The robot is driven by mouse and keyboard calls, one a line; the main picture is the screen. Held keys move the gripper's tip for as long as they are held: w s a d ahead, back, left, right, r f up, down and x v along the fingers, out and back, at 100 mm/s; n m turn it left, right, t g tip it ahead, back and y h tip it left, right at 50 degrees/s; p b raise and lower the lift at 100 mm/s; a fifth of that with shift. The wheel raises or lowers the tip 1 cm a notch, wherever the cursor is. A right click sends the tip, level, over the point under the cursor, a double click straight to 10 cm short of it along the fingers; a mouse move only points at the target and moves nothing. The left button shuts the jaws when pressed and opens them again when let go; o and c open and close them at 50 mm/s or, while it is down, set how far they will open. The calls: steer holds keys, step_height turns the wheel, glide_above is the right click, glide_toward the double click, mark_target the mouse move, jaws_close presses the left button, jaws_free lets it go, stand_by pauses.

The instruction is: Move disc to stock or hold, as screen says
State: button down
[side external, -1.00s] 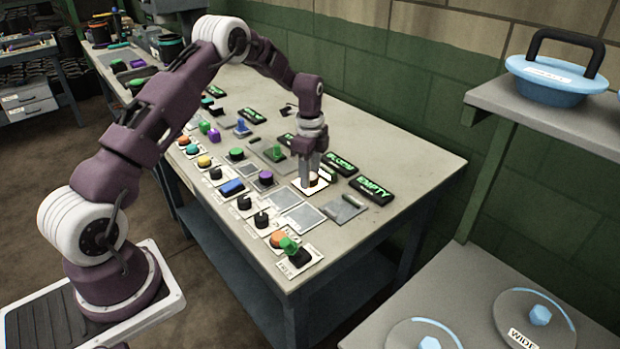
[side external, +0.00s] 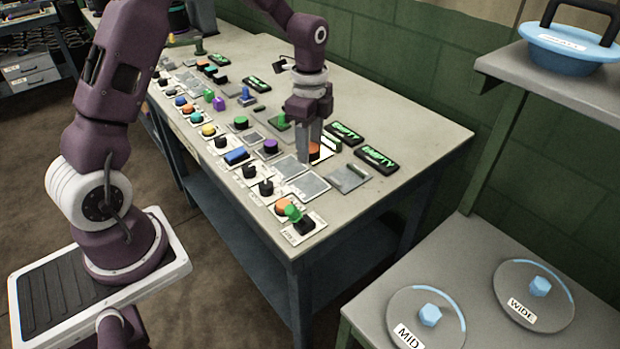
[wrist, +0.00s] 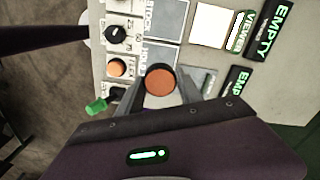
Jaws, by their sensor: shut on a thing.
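An orange-brown disc (wrist: 159,80) sits between the fingertips of my gripper (wrist: 160,90), which is shut on it. In the side view the orange of the disc (side external: 314,151) shows beside my fingers (side external: 309,158). The lit white pad (wrist: 213,24) is bare in the wrist view, next to a block marked VIEWER. Two grey square plates lie side by side: one (wrist: 167,18) is clear, and the other (wrist: 158,52) is partly hidden by the disc. Two black screens, the nearer (side external: 377,159) and the farther (side external: 346,134), read EMPTY in green.
An orange button (wrist: 116,67), a black knob (wrist: 116,33) and a green-handled switch (side external: 294,213) stand near the plates. A grey plate with an upright bar (side external: 348,178) lies to the right. Several other coloured controls line the bench. The bench's right end is clear.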

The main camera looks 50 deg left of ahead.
mark_target(310, 185)
step_height(310, 185, down, 8)
steer(key=shift+f, duration=0.25)
steer(key=shift+f, duration=0.1)
steer(key=c, duration=0.8)
jaws_free()
step_height(310, 185, up, 12)
steer(key=shift+r, duration=0.15)
steer(key=s+d+r+n+t, duration=0.25)
steer(key=s+r, duration=0.25)
steer(key=r, duration=0.3)
steer(key=s+d+r+n+t, duration=0.1)
steer(key=s+n, duration=0.4)
steer(key=s, duration=0.5)
steer(key=s+d+r+n+t, duration=0.2)
steer(key=s+d+r+n, duration=0.2)
steer(key=s, duration=0.6)
steer(key=shift+d+r+n, duration=0.35)
steer(key=shift+d+n, duration=0.1)
steer(key=shift+n, duration=0.6)
